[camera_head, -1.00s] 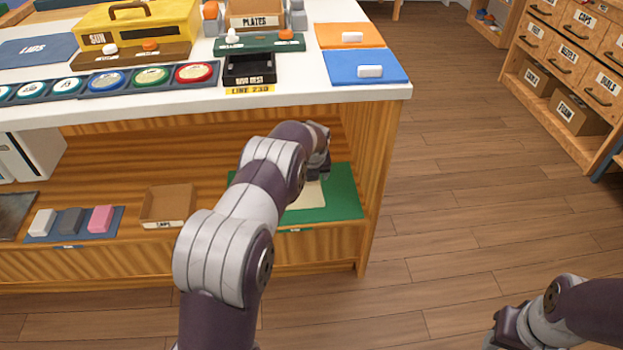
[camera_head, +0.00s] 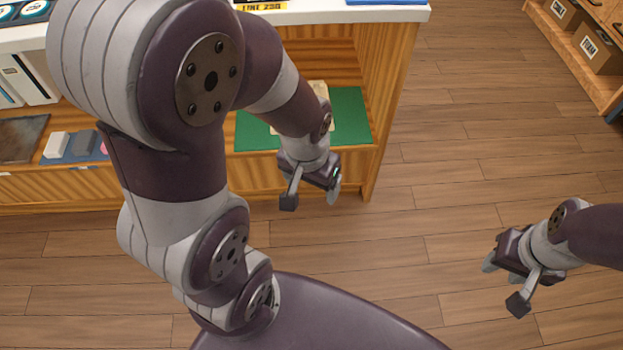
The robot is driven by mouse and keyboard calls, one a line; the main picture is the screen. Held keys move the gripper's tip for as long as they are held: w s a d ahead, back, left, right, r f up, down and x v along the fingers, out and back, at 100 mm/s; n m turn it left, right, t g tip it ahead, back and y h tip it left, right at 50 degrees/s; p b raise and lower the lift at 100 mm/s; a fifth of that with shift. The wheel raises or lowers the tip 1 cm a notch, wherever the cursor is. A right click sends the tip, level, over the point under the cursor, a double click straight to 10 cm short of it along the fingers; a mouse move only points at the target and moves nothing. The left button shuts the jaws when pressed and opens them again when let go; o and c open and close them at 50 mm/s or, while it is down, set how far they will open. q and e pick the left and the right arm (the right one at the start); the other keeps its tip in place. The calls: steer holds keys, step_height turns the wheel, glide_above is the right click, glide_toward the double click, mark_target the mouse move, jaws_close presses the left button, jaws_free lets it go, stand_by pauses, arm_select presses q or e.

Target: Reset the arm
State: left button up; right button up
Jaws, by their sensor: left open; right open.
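My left arm comes up from the lower left and bends over in front of the wooden counter. My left gripper (camera_head: 312,199) is open and empty, pointing down just in front of the lower shelf edge. My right gripper (camera_head: 503,285) is open and empty over the bare floor at the right. The green mat (camera_head: 352,110) lies on the lower shelf behind my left gripper, and a cream sheet (camera_head: 317,94) on it is partly hidden by my arm.
The counter's white top edge (camera_head: 380,15) runs along the top. The shelf holds a white block (camera_head: 56,145) and a grey block (camera_head: 84,145) on a blue mat. A wooden cabinet (camera_head: 570,45) stands at the upper right. The floor between the grippers is clear.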

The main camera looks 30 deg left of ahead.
step_height(320, 180, up, 35)
steer(key=p, duration=3.5)
